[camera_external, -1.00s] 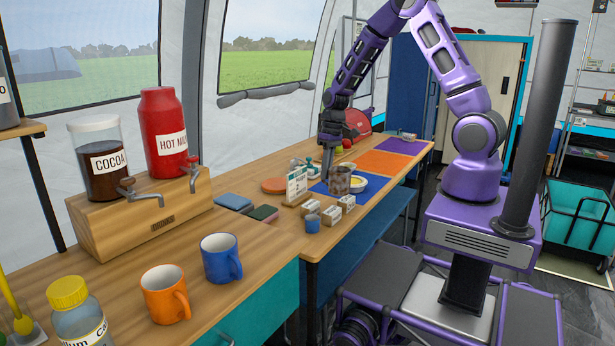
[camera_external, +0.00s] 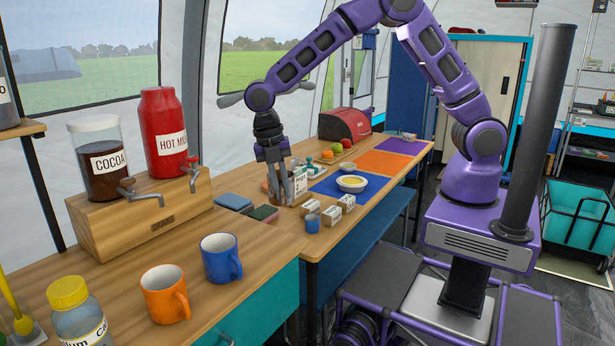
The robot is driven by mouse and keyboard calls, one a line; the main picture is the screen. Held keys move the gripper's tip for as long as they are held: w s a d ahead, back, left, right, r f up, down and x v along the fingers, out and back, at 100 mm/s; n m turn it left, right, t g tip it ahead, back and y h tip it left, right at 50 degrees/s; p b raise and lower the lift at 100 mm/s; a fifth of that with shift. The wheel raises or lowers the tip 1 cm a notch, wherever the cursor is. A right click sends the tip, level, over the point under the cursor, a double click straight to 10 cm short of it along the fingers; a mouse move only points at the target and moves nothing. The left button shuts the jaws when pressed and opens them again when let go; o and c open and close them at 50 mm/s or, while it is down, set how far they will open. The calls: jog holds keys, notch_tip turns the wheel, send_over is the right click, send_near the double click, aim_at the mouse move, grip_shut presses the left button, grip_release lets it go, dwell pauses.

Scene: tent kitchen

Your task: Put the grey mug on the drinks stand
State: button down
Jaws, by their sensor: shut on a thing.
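The grey mug (camera_external: 286,191) is in my gripper (camera_external: 275,178), which is shut on it, over the middle of the long wooden table. The mug is small in the picture and partly hidden by the fingers and a white printed card (camera_external: 300,181); I cannot tell whether it clears the table. The drinks stand (camera_external: 120,240) is a wooden block with a small plaque at the left. It bears a clear cocoa jar (camera_external: 98,165) and a red hot milk container (camera_external: 163,130), with taps at the front. My gripper is to the right of the stand, apart from it.
An orange mug (camera_external: 165,293) and a blue mug (camera_external: 221,257) stand in front of the drinks stand. Blue and green sponges (camera_external: 234,202) lie between stand and gripper.

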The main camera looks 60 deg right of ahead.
jog(key=s+a+r+n+t, duration=0.1)
jog(key=s+a+r+n, duration=0.15)
jog(key=a+n, duration=0.4)
jog(key=shift+n+h, duration=0.25)
jog(key=shift+h, duration=0.05)
jog(key=shift+s+f+b, duration=0.2)
jog(key=shift+f+b, duration=0.05)
jog(key=shift+f, duration=2.4)
jog(key=shift+s+f+b, duration=0.2)
jog(key=shift+f+b, duration=0.05)
jog(key=shift+f, duration=2.35)
jog(key=shift+f, duration=0.15)
jog(key=c, duration=0.9)
grip_release()
jog(key=r, duration=0.4)
jog(key=a+r, duration=0.1)
jog(key=r, duration=0.3)
jog(key=a+r+p, duration=0.1)
jog(key=r, duration=0.3)
jog(key=shift+w, duration=0.3)
